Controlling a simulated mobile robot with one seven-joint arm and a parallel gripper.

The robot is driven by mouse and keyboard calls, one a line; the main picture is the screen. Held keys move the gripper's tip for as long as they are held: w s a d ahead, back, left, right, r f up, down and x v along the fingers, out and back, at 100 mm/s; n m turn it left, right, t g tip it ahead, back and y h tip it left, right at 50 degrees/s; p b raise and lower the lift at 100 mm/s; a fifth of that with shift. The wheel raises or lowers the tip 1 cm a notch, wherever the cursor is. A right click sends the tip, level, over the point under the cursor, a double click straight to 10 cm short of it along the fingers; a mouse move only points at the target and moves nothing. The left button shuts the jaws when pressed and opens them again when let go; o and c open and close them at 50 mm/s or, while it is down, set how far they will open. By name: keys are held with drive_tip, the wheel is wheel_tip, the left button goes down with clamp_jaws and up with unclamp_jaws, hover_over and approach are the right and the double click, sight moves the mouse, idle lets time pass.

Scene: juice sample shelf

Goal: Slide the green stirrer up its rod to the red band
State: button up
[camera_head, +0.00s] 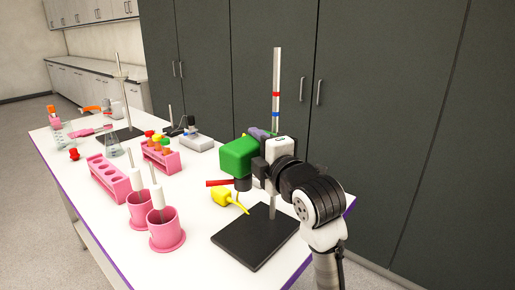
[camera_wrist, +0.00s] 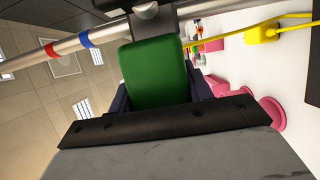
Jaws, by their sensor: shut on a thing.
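The green stirrer (camera_head: 238,156) is a green block beside an upright metal rod (camera_head: 277,70) on a black base plate (camera_head: 255,238). A red band (camera_head: 276,95) circles the rod above the stirrer, with a blue band (camera_head: 275,114) just below it. My gripper (camera_head: 262,166) is shut on the stirrer. In the wrist view the green stirrer (camera_wrist: 153,72) fills the middle between my dark fingers, and the rod (camera_wrist: 110,36) runs past it with the blue band (camera_wrist: 83,41) nearer than the red band (camera_wrist: 51,50). My gripper partly hides where the stirrer meets the rod.
A yellow thing (camera_head: 225,197) and a red bar (camera_head: 219,183) are close to the stirrer. Pink cups (camera_head: 165,235) and a pink rack (camera_head: 108,180) stand to the left on the white table. Dark cabinets (camera_head: 390,110) stand behind. The rod's upper part is clear.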

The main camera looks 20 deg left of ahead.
drive_tip(key=shift+c, duration=1.1)
wheel_tip(320, 180, up, 9)
drive_tip(key=p, duration=0.4)
drive_tip(key=o, duration=1.4)
drive_tip(key=b+v, duration=0.3)
drive_tip(key=v, duration=1.1)
drive_tip(key=shift+a, duration=0.1)
